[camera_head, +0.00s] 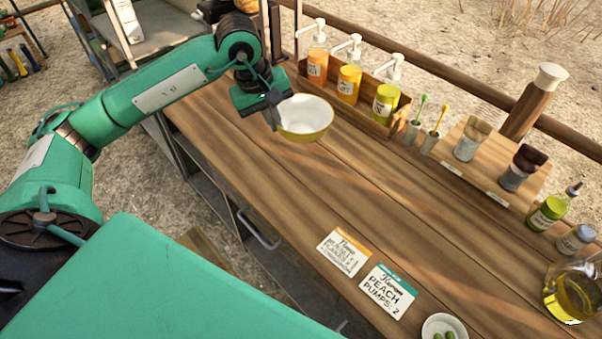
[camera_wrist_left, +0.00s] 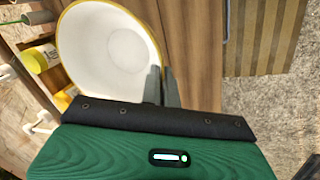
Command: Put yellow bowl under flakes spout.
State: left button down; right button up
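The yellow bowl (camera_head: 306,133), with a white inside, is at the far left part of the wooden counter. Its opening faces up. My left gripper (camera_head: 272,112) is at the bowl's left rim. In the left wrist view the two fingers (camera_wrist_left: 162,88) are close together with the edge of the bowl (camera_wrist_left: 110,50) between them. I cannot tell whether the bowl touches the counter. I cannot make out a flakes spout for certain in either view. My right gripper is not in view.
A wooden rack (camera_head: 372,122) with several pump bottles stands just right of the bowl. Beyond it are small brushes, a wooden stand (camera_head: 485,175) with scoops, jars and a glass jug (camera_head: 572,290). Two cards (camera_head: 388,291) and a small white dish (camera_head: 444,326) lie near the front. The middle counter is clear.

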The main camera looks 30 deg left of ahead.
pick_arm(q)
jog(key=f+p, duration=0.1)
jog(key=f, duration=0.4)
jog(key=a+f+n+p, duration=0.1)
jog(key=f, duration=0.5)
jog(key=a+f+n+p, duration=0.1)
jog(key=f+p, duration=0.1)
jog(key=f, duration=0.3)
jog(key=shift+w+a+f+t, duration=0.2)
jog(key=shift+w+f+t, duration=0.1)
jog(key=shift+w, duration=0.1)
jog(key=shift+f, duration=0.25)
jog(key=shift+f+b, duration=0.2)
jog(key=shift+b, duration=0.1)
jog(key=c, duration=1.7)
grip_release()
jog(key=shift+r, duration=0.1)
